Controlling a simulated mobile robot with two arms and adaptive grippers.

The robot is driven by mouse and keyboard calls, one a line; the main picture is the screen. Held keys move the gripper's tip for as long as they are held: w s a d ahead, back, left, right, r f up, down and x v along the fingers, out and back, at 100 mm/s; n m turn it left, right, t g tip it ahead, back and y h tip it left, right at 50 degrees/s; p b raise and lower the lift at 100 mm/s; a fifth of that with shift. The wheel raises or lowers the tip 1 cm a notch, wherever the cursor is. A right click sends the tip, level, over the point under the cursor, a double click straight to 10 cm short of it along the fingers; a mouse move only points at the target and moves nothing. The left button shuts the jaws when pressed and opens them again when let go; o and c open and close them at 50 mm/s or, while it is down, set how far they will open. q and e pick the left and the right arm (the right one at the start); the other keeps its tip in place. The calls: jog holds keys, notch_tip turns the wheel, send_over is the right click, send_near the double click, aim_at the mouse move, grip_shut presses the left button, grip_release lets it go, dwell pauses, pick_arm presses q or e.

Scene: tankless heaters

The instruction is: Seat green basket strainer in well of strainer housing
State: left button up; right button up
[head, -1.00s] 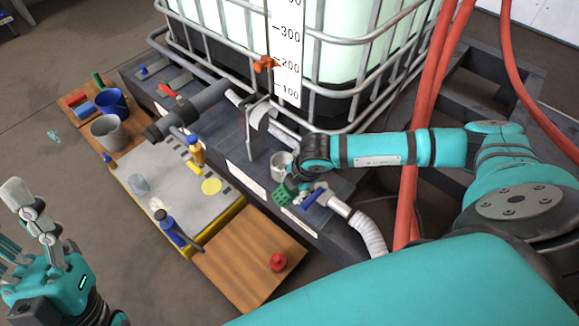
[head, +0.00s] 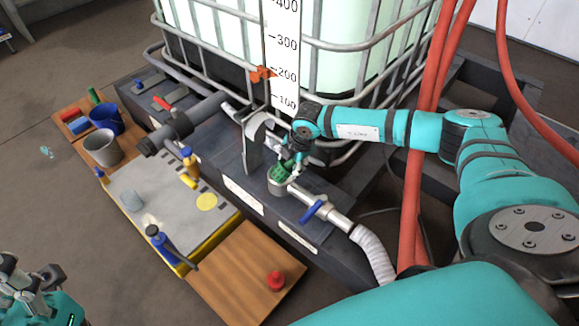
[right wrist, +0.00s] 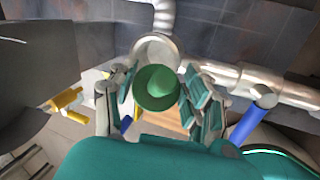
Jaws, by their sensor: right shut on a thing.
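The green basket strainer (head: 281,173) is held by my right gripper (head: 291,162), right over the metal strainer housing (head: 278,188). In the right wrist view the green basket (right wrist: 157,90) sits between the two ribbed fingers of my right gripper (right wrist: 158,98). The housing's round silver rim (right wrist: 157,48) shows behind it, partly covered by the basket. I cannot tell whether the basket's lower end is inside the well. My left gripper (head: 32,285) is at the lower left, far from the housing, empty, with its fingers apart.
A blue-handled valve (head: 315,211) and pale hose (head: 373,253) adjoin the housing. A curved grey plate (head: 252,145) stands close left of it. The caged tank (head: 340,60) is behind.

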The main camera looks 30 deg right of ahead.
aim_at(290, 162)
jog(key=shift+w+d+f, duration=0.15)
jog(key=shift+w+d, duration=0.2)
jog(key=shift+w, duration=0.35)
jog(key=shift+w+d+f+b, duration=0.2)
jog(key=shift+w+f+b, duration=0.15)
jog(key=shift+f+b, duration=0.3)
jog(key=shift+w+d+f+b, duration=0.2)
jog(key=shift+w+f+b, duration=0.1)
jog(key=shift+f+b, duration=0.3)
jog(key=shift+f, duration=0.35)
jog(key=shift+r, duration=0.1)
jog(key=o, duration=1.3)
